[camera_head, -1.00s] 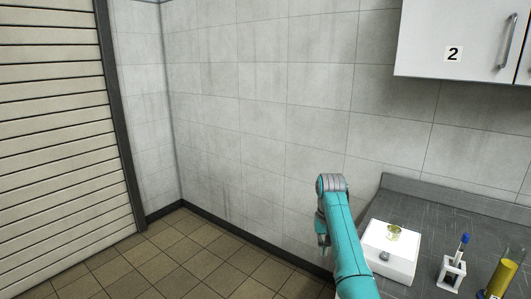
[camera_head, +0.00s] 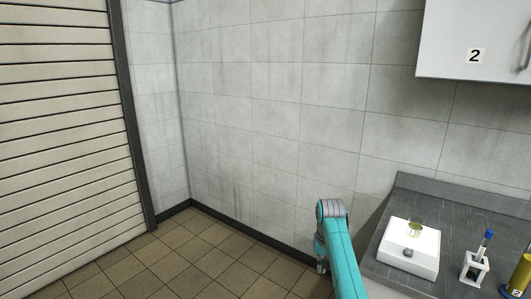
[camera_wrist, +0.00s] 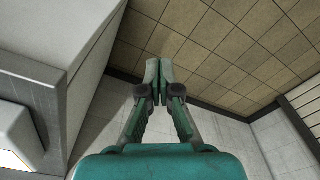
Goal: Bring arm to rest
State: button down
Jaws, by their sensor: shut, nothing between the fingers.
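My arm (camera_head: 343,262) shows in the head view at the lower middle, raised and bent, left of the dark worktop. My gripper (camera_wrist: 158,72) shows in the wrist view with its two fingertips together and nothing held between them. It hangs over the tiled floor (camera_wrist: 215,50), beside the pale side of the counter (camera_wrist: 100,90). In the head view the fingers are mostly hidden behind the arm.
The dark worktop (camera_head: 385,252) at right bears a white box-like device (camera_head: 425,262) with a small glass vessel (camera_head: 415,229), a white holder (camera_head: 474,267) with a blue-capped item, and a yellow cylinder (camera_head: 522,277). A wall cabinet (camera_head: 450,40) hangs above. Floor at left is clear.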

jog(key=s+f+t, duration=0.2)
jog(key=s+f, duration=0.3)
jog(key=f, duration=0.6)
jog(key=s+f+t, duration=0.1)
jog(key=s+f, duration=0.5)
jog(key=f, duration=0.4)
jog(key=s+f+t, duration=0.2)
jog(key=s+f, duration=0.2)
jog(key=s, duration=0.6)
jog(key=s+f+t, duration=0.2)
jog(key=s+f, duration=0.3)
jog(key=s, duration=0.5)
jog(key=s+r+n+t, duration=0.15)
jog(key=s+r, duration=0.35)
jog(key=s, duration=0.6)
jog(key=s+r+m+t, duration=0.15)
jog(key=s+r, duration=0.25)
jog(key=s, duration=0.7)
jog(key=s+r+t, duration=0.1)
jog(key=s+r, duration=0.3)
jog(key=r, duration=0.3)
jog(key=s+r+t, duration=0.1)
jog(key=s+r, duration=0.3)
jog(key=r, duration=0.3)
jog(key=s+r+n+t, duration=0.1)
jog(key=s+r+t, duration=0.1)
jog(key=s+r, duration=0.2)
notch_tip(320, 180, up, 4)
jog(key=shift+s+f, duration=0.15)
jog(key=shift+s, duration=0.25)
